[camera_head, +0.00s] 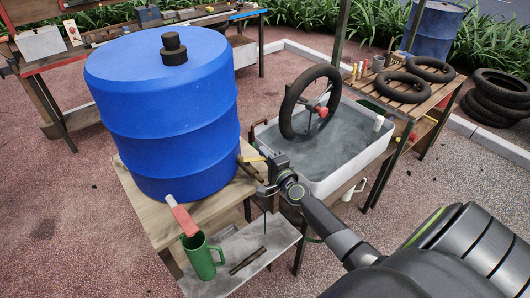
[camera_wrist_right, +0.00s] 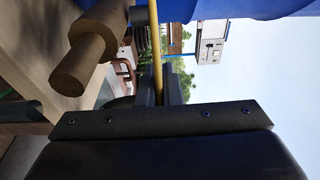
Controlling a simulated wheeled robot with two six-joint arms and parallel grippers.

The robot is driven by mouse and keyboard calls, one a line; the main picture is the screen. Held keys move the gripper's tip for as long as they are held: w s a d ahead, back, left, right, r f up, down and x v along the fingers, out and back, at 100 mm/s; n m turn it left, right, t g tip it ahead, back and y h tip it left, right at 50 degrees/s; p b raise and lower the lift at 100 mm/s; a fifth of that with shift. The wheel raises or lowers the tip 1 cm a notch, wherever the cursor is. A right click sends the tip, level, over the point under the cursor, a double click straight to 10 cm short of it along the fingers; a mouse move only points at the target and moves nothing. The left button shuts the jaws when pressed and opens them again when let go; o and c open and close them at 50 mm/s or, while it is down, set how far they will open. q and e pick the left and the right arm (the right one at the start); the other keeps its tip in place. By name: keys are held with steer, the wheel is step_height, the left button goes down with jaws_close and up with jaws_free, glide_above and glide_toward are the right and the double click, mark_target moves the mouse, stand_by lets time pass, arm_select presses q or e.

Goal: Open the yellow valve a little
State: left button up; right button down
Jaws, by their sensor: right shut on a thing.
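The yellow valve (camera_head: 251,158) shows as a thin yellow handle at the right side of the blue drum (camera_head: 165,110). In the right wrist view the yellow valve (camera_wrist_right: 156,45) is a narrow bar running down between my fingers. My right gripper (camera_head: 267,162) is shut on this handle, beside the drum; its fingers also show in the right wrist view (camera_wrist_right: 158,95). A brown cylindrical piece (camera_wrist_right: 88,58) lies close to the left of the handle there. The gripper hides part of the handle. My left gripper is out of view.
A green jug (camera_head: 202,258) stands on a lower shelf, below a red piece (camera_head: 183,220) at the drum's front. A white water basin (camera_head: 322,186) with an upright tyre (camera_head: 290,105) is right of my gripper. A wooden table (camera_head: 416,92) holds more tyres.

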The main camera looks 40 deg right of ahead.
steer(key=c, duration=1.6)
jaws_free()
steer(key=shift+s, duration=0.55)
steer(key=s+a+b, duration=0.1)
steer(key=s, duration=1.5)
steer(key=shift+s+a, duration=0.15)
steer(key=shift+a, duration=0.1)
